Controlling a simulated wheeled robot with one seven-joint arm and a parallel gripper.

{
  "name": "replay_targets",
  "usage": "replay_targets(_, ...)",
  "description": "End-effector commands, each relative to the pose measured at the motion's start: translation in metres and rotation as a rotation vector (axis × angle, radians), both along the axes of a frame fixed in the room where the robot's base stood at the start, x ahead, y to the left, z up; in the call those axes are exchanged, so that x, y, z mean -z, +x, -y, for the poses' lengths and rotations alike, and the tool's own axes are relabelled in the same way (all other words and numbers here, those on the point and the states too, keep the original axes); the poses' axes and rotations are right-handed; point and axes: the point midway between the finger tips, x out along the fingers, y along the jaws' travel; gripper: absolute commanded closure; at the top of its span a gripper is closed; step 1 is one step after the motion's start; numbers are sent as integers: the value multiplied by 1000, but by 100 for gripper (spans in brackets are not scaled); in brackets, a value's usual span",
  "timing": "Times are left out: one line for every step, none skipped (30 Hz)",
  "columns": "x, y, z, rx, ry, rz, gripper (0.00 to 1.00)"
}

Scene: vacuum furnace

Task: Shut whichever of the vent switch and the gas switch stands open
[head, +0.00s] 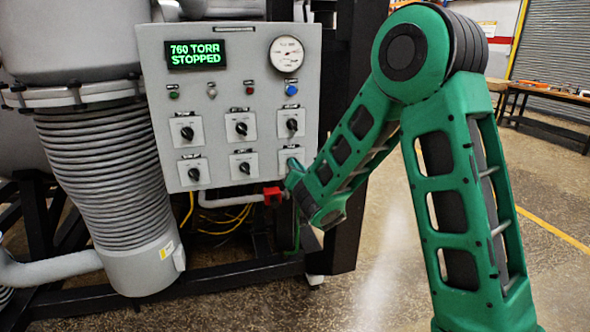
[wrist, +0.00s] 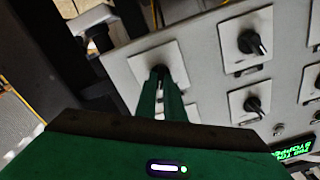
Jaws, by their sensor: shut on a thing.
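A grey control panel (head: 222,95) carries two rows of black rotary switches on white plates. Their labels are too small to read, so I cannot tell which are the vent switch and the gas switch. My gripper (head: 292,168) is at the bottom right switch, whose plate (wrist: 148,66) shows in the wrist view. The green fingers (wrist: 168,88) are shut on its dark knob (wrist: 160,71), and they hide most of it. The bottom middle switch (head: 244,167) also shows in the wrist view (wrist: 249,42), beside the held one. The top middle switch (head: 241,128) is uncovered.
A display (head: 196,54) reads 760 TORR STOPPED. A round gauge (head: 286,54) sits at the panel's upper right. A pipe with a red part (head: 272,196) runs just below the panel. A ribbed bellows (head: 100,175) stands left. Open floor (head: 385,270) lies right.

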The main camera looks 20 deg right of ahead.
Motion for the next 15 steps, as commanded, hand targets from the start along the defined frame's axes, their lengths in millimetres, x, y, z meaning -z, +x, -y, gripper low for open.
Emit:
replay_targets(2, 0, 1, 2, -12, -5, 100)
replay_targets(2, -1, 1, 2, -21, -5, 100)
replay_targets(2, -1, 1, 2, -35, -5, 100)
replay_targets(2, -1, 1, 2, -49, -5, 100)
replay_targets(2, -1, 0, 1, -62, -6, 100)
replay_targets(2, -1, 0, 1, -86, -6, 100)
replay_targets(3, -1, 0, 1, -103, -6, 100)
replay_targets(3, -1, 0, 1, -124, -6, 100)
replay_targets(3, -1, 0, 1, -154, -7, 100)
replay_targets(3, -1, 0, 1, -178, -7, 100)
replay_targets(3, -1, 0, 1, -202, -7, 100)
replay_targets(3, -1, 0, 1, -237, -6, 100)
replay_targets(3, -1, 0, 0, -264, -7, 100)
replay_targets(3, -1, 0, 1, -293, -7, 100)
replay_targets(3, -1, 0, 1, -330, -7, 100)
